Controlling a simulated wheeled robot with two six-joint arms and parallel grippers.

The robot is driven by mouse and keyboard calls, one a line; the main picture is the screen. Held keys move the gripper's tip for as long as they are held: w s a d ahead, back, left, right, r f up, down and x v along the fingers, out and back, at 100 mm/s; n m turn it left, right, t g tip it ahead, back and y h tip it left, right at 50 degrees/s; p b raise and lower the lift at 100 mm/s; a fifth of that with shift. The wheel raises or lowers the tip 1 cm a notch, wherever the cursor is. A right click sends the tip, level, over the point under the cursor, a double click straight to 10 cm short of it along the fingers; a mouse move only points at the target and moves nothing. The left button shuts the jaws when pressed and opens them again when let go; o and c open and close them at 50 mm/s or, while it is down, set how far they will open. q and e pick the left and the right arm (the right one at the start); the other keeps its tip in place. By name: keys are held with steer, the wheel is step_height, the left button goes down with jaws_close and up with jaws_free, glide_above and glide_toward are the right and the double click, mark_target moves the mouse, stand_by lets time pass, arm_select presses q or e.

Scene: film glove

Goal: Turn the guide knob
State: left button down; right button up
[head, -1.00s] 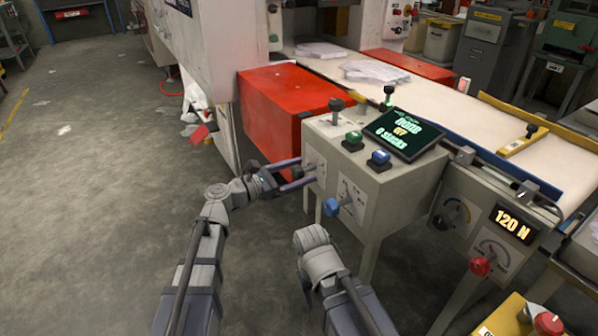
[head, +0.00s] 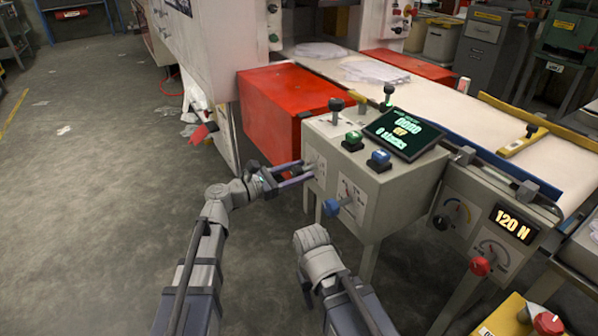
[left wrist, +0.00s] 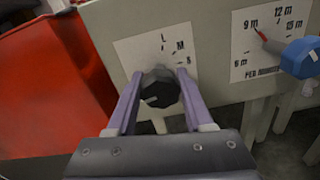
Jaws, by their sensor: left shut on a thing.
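A black knob (left wrist: 160,88) with a pale pointer mark sits on a white dial plate with letter marks, on the left face of a beige control box (head: 390,205). My left gripper (head: 302,175) reaches this face from the left. In the left wrist view its two purple fingers (left wrist: 161,96) are shut on the black knob, one on each side. In the head view the fingers and wrist largely hide the knob. My right arm shows at the lower middle, but its gripper cannot be seen.
A blue knob (head: 331,207) with a numbered scale is beside the held knob. Green (head: 353,140) and blue (head: 380,160) buttons and a display (head: 405,134) are on top. A red guard (head: 285,105) stands behind my left gripper. Open floor lies left.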

arm_select(q)
steer(key=shift+m, duration=0.3)
steer(key=m, duration=0.5)
steer(key=shift+m, duration=0.3)
steer(key=m, duration=0.6)
steer(key=shift+s+f, duration=0.1)
steer(key=m, duration=0.5)
steer(key=shift+m, duration=0.3)
steer(key=m, duration=0.5)
steer(key=shift+f+m, duration=0.1)
steer(key=shift+m, duration=0.3)
steer(key=shift+c, duration=1.4)
jaws_free()
